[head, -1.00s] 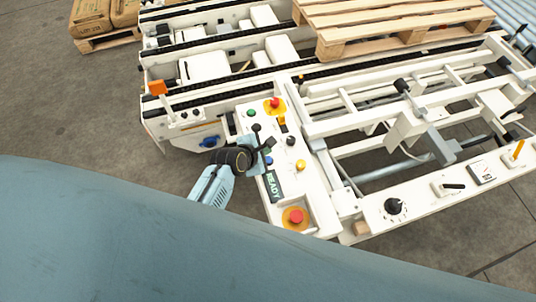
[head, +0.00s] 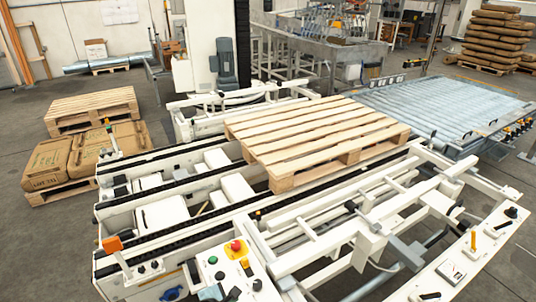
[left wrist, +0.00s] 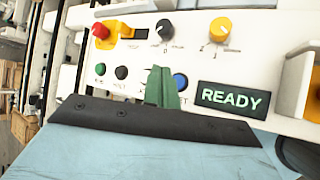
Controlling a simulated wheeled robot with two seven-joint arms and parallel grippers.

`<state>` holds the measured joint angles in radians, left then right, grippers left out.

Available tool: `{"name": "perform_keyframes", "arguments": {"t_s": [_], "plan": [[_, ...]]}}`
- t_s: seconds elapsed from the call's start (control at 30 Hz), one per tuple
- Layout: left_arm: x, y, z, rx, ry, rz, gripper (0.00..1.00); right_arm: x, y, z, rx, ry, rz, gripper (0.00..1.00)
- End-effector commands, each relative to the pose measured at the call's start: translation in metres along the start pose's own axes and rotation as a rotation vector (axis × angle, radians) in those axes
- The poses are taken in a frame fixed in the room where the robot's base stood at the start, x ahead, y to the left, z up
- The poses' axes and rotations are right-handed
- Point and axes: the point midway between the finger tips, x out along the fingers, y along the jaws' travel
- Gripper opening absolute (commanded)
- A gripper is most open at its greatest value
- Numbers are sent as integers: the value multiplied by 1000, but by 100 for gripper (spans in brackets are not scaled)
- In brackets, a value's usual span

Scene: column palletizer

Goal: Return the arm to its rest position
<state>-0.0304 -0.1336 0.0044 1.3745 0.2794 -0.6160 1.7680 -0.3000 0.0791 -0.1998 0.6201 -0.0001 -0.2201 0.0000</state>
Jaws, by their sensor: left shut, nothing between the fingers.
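My left gripper (left wrist: 163,88) shows in the left wrist view. Its green fingers are shut together with nothing between them. They are in front of the white control panel (left wrist: 285,25) and partly cover a blue button (left wrist: 181,81). I cannot tell how far the fingertips are from the panel. A lit READY display (left wrist: 232,97) is just right of the fingers. In the head view the panel's upper part, with a red button (head: 236,246), shows at the bottom edge. Dark parts there may be the gripper's tip. My right gripper is in neither view.
A wooden pallet (head: 310,135) lies on the white conveyor frame. More pallets and brown sacks (head: 48,162) stand at the left. A roller conveyor (head: 440,108) is at the right. Red, green, black and yellow controls surround the fingers. Grey floor (head: 40,250) is free at the lower left.

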Motion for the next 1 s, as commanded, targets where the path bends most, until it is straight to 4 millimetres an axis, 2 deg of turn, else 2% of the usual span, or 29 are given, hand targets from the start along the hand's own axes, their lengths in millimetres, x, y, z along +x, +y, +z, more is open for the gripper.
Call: {"name": "perform_keyframes", "arguments": {"t_s": [0.13,0.23,0.37,0.5,0.6,0.8,1.0], "plan": [[-15,-3,-8,152,19,-26,0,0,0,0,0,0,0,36],[-40,-8,-17,397,42,-73,0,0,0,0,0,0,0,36],[-86,-17,-29,798,67,-166,0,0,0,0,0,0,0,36],[-139,-29,-38,1220,68,-286,0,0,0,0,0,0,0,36],[-171,-35,-41,1455,53,-362,0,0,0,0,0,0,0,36],[-217,-42,-44,1759,13,-467,0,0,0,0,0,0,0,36],[-253,-48,-44,1974,-34,-549,0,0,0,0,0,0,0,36]]}}
